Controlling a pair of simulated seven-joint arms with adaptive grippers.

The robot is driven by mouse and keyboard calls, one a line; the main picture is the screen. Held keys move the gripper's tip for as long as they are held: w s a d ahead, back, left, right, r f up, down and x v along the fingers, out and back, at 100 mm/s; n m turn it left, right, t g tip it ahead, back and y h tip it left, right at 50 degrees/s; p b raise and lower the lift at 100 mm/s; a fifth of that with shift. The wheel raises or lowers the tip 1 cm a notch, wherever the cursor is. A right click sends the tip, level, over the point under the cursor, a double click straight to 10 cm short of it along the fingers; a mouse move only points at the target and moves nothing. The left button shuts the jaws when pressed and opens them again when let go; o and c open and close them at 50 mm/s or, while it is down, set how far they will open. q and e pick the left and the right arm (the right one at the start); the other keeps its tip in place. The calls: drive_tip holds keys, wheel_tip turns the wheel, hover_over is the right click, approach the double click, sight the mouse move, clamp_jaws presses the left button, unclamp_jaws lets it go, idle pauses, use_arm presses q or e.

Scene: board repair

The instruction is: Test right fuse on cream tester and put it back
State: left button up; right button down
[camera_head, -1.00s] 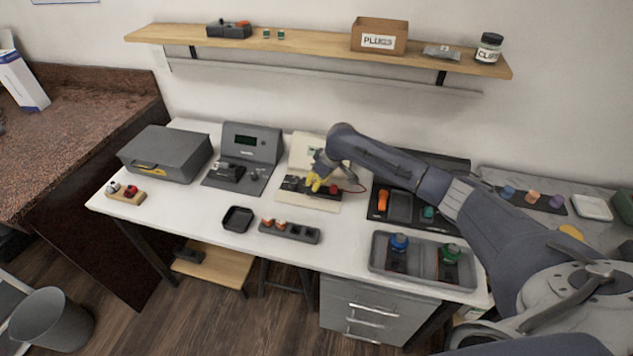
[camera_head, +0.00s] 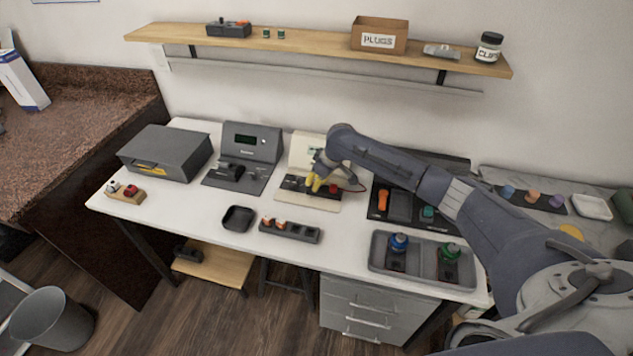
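The cream tester (camera_head: 302,152) stands at the middle back of the white table, with a dark strip and a red part on its base. My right gripper (camera_head: 314,184) is low over this base. Yellow shows at its fingertips, too small to tell whether this is the fingers or a held piece. The gripper hides part of the tester. A dark fuse holder (camera_head: 304,235) lies in front of it; orange-and-white pieces (camera_head: 273,222) sit in its left slots, and its right slots look empty. My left gripper is not in view.
A grey tester (camera_head: 252,142) and a grey case (camera_head: 165,152) stand left of the cream tester. A small black tray (camera_head: 238,219) lies beside the holder. A grey tray (camera_head: 422,273) with blue- and green-topped parts is at the front right. A shelf (camera_head: 300,43) hangs above.

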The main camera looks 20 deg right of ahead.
drive_tip(key=shift+f, duration=0.45)
idle(0.4)
drive_tip(key=c, duration=0.9)
unclamp_jaws()
drive_tip(key=shift+r, duration=1.6)
drive_tip(key=shift+r, duration=2.95)
